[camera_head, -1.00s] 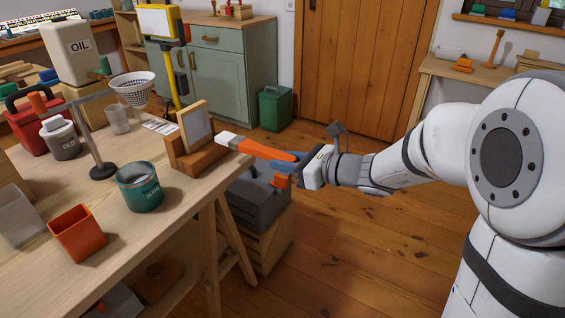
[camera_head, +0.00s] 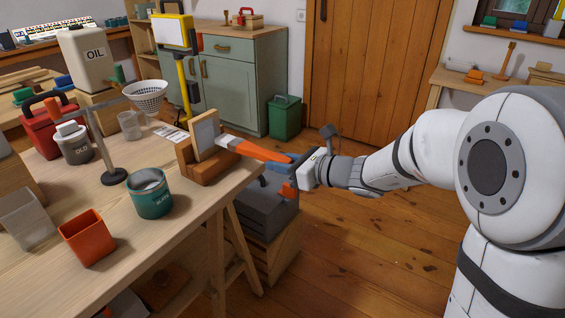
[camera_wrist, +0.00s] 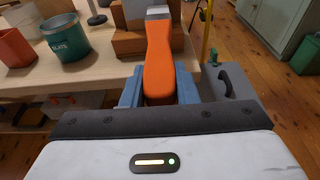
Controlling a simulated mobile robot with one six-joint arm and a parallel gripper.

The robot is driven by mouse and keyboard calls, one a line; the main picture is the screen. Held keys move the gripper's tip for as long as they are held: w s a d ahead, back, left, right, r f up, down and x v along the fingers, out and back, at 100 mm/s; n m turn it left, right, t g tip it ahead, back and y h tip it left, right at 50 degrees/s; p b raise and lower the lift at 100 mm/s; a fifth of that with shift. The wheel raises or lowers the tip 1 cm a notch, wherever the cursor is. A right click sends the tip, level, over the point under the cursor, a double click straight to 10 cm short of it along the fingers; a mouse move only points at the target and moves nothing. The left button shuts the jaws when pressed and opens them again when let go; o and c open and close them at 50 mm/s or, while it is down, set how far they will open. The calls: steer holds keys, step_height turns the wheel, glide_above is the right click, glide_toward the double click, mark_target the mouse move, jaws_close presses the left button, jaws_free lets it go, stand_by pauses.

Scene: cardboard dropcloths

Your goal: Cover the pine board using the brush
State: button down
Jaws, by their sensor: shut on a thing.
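The pine board (camera_head: 206,131) stands nearly upright in a brown wooden holder (camera_head: 205,168) near the bench's right edge. Its visible face is pale grey with a bare wood border. My gripper (camera_head: 290,172) is shut on the orange handle of the brush (camera_head: 262,152), right of the board and past the bench edge. The brush lies roughly level, its pale metal end towards the board's lower right edge. I cannot tell whether it touches. In the wrist view, blue fingers flank the brush handle (camera_wrist: 158,62); the bristles are out of sight.
A teal pot (camera_head: 150,196), an orange square cup (camera_head: 87,240) and a grey post (camera_head: 113,175) stand on the bench (camera_head: 185,225). A dark toolbox on a crate (camera_head: 280,245) stands below my gripper. Floor to the right is open.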

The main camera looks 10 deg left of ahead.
steer(key=shift+w+a, duration=0.2)
steer(key=shift+a, duration=0.3)
stand_by(0.4)
steer(key=shift+r, duration=0.1)
stand_by(0.3)
step_height(320, 180, up, 7)
steer(key=p, duration=0.5)
steer(key=shift+d, duration=0.1)
step_height(320, 180, down, 7)
steer(key=b, duration=0.6)
steer(key=shift+f+v, duration=0.25)
steer(key=shift+v, duration=0.9)
steer(key=shift+f+v, duration=0.25)
steer(key=shift+v, duration=0.95)
steer(key=shift+s, duration=0.1)
